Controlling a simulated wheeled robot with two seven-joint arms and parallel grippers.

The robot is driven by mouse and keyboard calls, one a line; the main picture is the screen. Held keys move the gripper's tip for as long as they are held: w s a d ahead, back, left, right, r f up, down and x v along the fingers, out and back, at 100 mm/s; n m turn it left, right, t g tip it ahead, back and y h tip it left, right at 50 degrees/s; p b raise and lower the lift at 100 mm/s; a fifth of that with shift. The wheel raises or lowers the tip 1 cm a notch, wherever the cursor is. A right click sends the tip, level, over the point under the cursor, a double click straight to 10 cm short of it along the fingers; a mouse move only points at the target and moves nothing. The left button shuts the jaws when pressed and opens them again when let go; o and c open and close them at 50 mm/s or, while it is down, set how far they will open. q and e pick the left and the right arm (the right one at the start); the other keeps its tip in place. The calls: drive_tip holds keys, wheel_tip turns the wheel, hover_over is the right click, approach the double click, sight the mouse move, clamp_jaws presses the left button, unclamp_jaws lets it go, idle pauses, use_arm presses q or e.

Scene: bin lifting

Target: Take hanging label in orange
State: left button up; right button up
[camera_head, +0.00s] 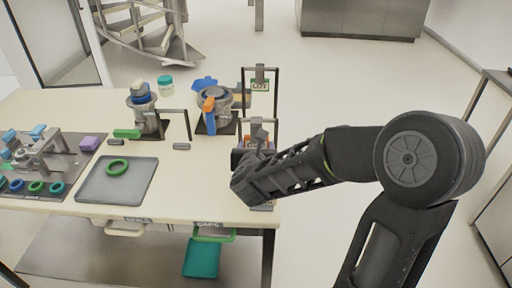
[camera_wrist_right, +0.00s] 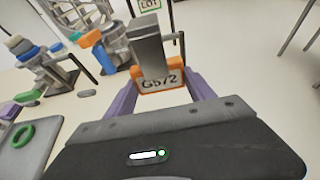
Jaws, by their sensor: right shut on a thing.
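The orange label (camera_wrist_right: 160,79) with the text "G572" hangs below a grey clip-like block (camera_wrist_right: 150,45) in the right wrist view. The purple fingers of my right gripper (camera_wrist_right: 161,92) are on either side of it, shut on the label. In the head view my right arm reaches in from the right to the table's right edge, and the label (camera_head: 259,145) shows only in part behind the gripper. A green-framed "LOT" label (camera_head: 260,86) hangs on a dark frame farther back. My left gripper is not in view.
The table (camera_head: 60,107) holds a grey tray (camera_head: 100,190) with a green ring (camera_head: 117,167), a rack of coloured rings at left, and two machines, one with an orange part (camera_head: 209,112). A teal bin (camera_head: 201,257) is below. Open floor lies right of the table.

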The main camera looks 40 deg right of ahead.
drive_tip(key=shift+b, duration=0.3)
drive_tip(key=shift+s+a, duration=0.1)
drive_tip(key=s+a+b, duration=0.3)
drive_tip(key=s+a, duration=0.1)
drive_tip(key=s, duration=0.1)
drive_tip(key=shift+s, duration=0.2)
idle(0.6)
